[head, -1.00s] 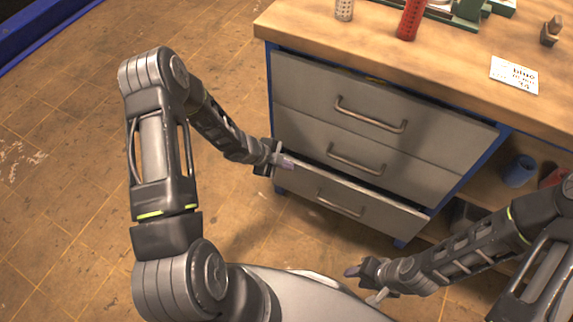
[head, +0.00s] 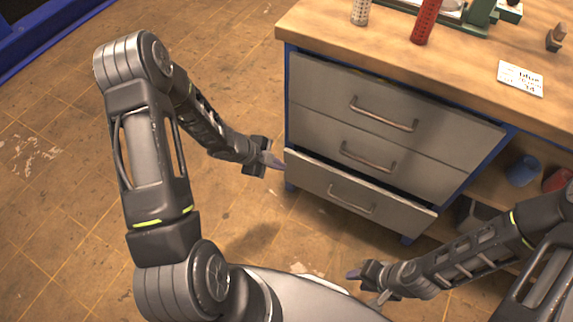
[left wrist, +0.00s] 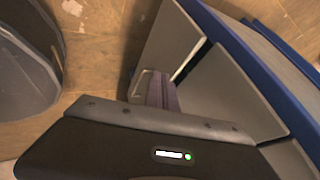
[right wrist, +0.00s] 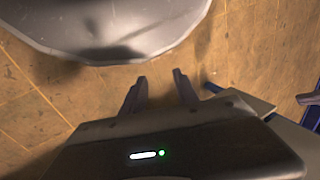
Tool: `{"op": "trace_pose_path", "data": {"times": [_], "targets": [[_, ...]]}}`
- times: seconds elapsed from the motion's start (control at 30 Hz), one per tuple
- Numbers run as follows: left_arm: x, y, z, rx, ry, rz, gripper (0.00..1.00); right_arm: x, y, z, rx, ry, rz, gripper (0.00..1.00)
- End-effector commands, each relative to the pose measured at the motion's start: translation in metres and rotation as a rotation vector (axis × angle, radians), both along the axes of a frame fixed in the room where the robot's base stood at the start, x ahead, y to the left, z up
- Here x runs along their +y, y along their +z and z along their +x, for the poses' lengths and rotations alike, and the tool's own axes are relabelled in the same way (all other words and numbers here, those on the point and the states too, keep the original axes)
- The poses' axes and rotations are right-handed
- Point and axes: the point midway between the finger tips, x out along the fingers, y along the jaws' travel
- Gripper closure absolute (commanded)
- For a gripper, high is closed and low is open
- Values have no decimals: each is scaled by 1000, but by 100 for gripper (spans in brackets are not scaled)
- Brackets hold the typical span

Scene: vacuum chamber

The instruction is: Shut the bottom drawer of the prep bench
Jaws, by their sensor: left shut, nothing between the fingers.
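The bottom drawer (head: 320,188) of the prep bench (head: 455,74) stands a little open. Its grey front sits forward of the drawers above, with a dark gap along its top edge, wider towards the right. Its bar handle (head: 350,202) faces me. In the left wrist view the drawer front (left wrist: 170,42) is beside the fingers. My left gripper (head: 275,162) is shut and empty, at the upper left corner of that front; I cannot tell if it touches. My right gripper (head: 364,284) is open and empty, low in front of the bench. Its spread fingers show in the right wrist view (right wrist: 161,90).
The top drawer (head: 380,95) and middle drawer (head: 375,150) are above. The benchtop holds a red perforated cylinder (head: 424,22), a pale one (head: 360,12) and a label card (head: 520,78). A blue cup (head: 522,170) is on the right shelf. Floor left of the bench is clear.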

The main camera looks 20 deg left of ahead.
Motion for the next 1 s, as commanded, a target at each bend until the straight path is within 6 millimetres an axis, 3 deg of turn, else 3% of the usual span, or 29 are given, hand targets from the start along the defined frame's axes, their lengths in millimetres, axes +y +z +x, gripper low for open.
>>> {"op": "trace_pose_path", "data": {"times": [0.4,0.57,0.77,0.87,1.0], "targets": [[4,7,-5,0,0,0,100,0,3,0,0,0,0,64],[-4,5,-6,17,28,-24,100,0,3,0,0,0,0,78],[-52,-4,-19,152,241,-172,100,0,3,0,0,0,0,94],[-88,-14,-38,289,433,-278,100,0,3,0,0,0,0,100],[-137,-29,-84,534,762,-394,100,0,3,0,0,0,0,100]]}}
